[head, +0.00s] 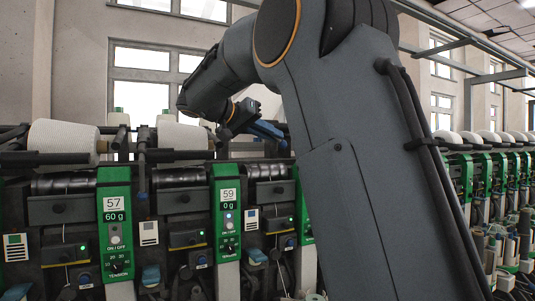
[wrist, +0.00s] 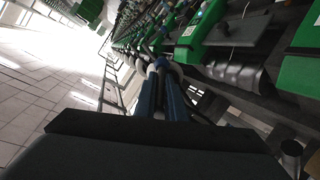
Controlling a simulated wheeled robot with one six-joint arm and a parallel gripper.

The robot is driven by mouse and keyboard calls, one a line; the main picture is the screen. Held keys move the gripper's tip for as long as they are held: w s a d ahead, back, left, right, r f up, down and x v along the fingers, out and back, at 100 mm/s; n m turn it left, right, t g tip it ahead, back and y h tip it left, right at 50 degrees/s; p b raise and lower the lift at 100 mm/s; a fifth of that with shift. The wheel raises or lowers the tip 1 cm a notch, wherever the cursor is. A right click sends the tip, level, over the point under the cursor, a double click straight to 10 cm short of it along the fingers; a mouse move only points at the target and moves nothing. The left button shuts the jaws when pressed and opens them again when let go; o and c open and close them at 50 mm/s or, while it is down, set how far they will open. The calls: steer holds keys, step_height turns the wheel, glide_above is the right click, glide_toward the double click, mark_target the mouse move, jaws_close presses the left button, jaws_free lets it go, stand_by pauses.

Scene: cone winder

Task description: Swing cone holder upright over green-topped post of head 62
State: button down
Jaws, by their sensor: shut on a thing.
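My gripper (head: 280,140), with blue fingers, is above the winder heads in the head view, just left of my big arm link. In the wrist view its two blue fingers (wrist: 158,72) lie close together, shut on what I take to be the cone holder. The held part is small and mostly hidden, with pale and dark bits at the fingertips. I cannot tell the holder's tilt. Head 62 and its green-topped post cannot be made out; the readable labels are 57 (head: 114,204) and 59 (head: 228,196).
A large white yarn cone (head: 63,140) sits on the left head. Dark holder arms and bars stand along the machine top. More green heads (head: 487,165) run off at the right. In the wrist view, open tiled floor (wrist: 40,95) lies left of the machine.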

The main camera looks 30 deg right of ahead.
steer(key=h+b, duration=0.1)
steer(key=b, duration=0.2)
steer(key=h+b, duration=0.1)
steer(key=b, duration=0.2)
steer(key=d+h+b, duration=0.1)
steer(key=h+b, duration=0.1)
steer(key=b, duration=0.2)
steer(key=shift+r+n+t, duration=0.3)
steer(key=shift+r+n, duration=0.1)
steer(key=r+h+b, duration=0.1)
steer(key=h+b, duration=0.1)
steer(key=b, duration=0.2)
steer(key=shift+b, duration=0.3)
steer(key=shift+r+n+t+b, duration=0.15)
steer(key=shift+n+t+b, duration=0.15)
steer(key=shift+b, duration=0.1)
steer(key=shift+r+h, duration=0.15)
steer(key=shift+h, duration=0.15)
steer(key=c, duration=1.8)
jaws_free()
steer(key=shift+s+d, duration=0.1)
steer(key=shift+d, duration=0.1)
steer(key=shift+a, duration=0.2)
